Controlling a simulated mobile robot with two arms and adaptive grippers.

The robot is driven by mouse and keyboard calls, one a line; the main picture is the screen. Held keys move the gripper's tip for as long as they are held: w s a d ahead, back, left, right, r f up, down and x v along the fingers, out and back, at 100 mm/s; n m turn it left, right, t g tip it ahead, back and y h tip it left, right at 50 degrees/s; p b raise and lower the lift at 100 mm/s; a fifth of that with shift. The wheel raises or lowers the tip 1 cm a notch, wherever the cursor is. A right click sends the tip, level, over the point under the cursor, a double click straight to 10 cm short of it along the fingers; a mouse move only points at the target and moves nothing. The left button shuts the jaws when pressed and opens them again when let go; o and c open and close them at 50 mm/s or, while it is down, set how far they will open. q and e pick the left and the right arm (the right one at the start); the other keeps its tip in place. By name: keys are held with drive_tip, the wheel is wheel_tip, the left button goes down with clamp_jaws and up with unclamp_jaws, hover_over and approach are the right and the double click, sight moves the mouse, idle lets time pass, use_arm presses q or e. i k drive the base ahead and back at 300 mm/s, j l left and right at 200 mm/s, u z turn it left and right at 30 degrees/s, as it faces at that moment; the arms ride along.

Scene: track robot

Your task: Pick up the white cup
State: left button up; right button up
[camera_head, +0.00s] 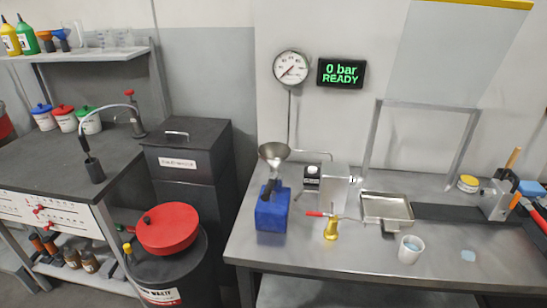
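The white cup (410,250) stands upright near the front edge of the metal table (350,265), right of the middle. It is a small round cup with its opening facing up. Its contents are too small to make out clearly. Neither of my grippers shows in the head view, and nothing is seen touching the cup.
A shallow metal tray (387,207) lies behind the cup. A brass valve with a red handle (331,229) and a blue can (272,213) stand to its left. A pale blue patch (468,256) is to its right. A red-lidded drum (167,229) stands left of the table.

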sight(411, 247)
drive_tip(key=i+j, duration=0.35)
drive_tip(key=i, duration=0.15)
drive_tip(key=i+j+z, duration=0.15)
drive_tip(key=z, duration=0.2)
drive_tip(key=i+j+z, duration=0.2)
drive_tip(key=z, duration=0.15)
drive_tip(key=i+j+z, duration=0.15)
drive_tip(key=j+z, duration=0.2)
